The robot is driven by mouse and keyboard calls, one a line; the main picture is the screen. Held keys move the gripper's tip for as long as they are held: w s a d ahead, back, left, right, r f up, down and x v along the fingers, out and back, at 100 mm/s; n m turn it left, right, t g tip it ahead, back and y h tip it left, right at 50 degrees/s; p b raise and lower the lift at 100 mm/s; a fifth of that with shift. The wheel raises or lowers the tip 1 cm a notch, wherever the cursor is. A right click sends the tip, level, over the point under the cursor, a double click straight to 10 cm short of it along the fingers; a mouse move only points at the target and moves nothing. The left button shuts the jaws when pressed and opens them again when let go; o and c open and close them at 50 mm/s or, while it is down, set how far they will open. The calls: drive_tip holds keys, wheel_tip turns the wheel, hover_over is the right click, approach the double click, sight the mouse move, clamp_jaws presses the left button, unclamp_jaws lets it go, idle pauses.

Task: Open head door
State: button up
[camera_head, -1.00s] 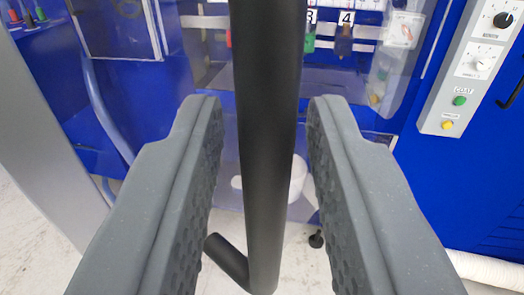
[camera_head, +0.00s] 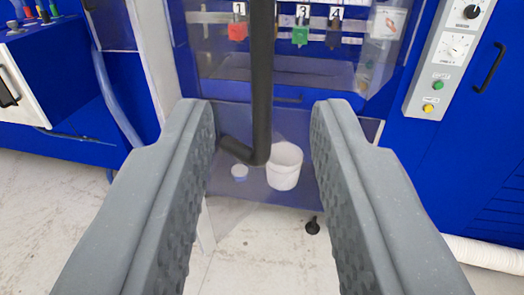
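The head door shows as a clear panel (camera_head: 225,97) on the front of the blue machine. A black tubular handle (camera_head: 262,80) runs down its front and bends to the left at its lower end. My gripper (camera_head: 262,115) is open, with its two grey fingers apart on the left and right of the picture. The handle shows in the gap between the fingers, beyond their tips, and neither finger touches it. The handle's upper end is out of the picture.
A white bucket (camera_head: 284,166) stands behind the clear panel. A control panel (camera_head: 440,60) with knobs and buttons is at the right, beside a black handle (camera_head: 488,68). A white hose (camera_head: 485,252) lies low at the right. The pale floor (camera_head: 270,262) in front is clear.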

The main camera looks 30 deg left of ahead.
drive_tip(key=shift+v, duration=1.1)
drive_tip(key=shift+s, duration=0.1)
